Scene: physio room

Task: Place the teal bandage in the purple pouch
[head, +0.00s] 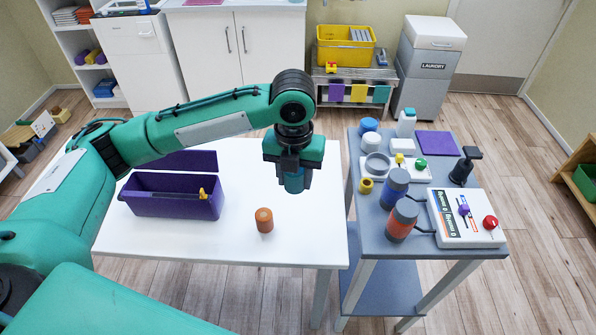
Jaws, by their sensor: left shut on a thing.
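My left gripper (294,172) reaches in from the left over the white table. It points down and is shut on the teal bandage (294,184), whose lower part shows below the fingers. The bandage appears to be above the table top; the exact gap is hard to tell. The purple pouch (170,207) stands on the table to the left of the gripper, with its top open and its flap raised at the back. A yellow piece shows at its right front rim. My right gripper is not in view.
An orange-brown roll (264,220) stands on the white table (200,248), in front of and left of the gripper. To the right, a grey-blue side table (375,240) holds bottles, a white device (466,217) and small items. The white table is clear between pouch and gripper.

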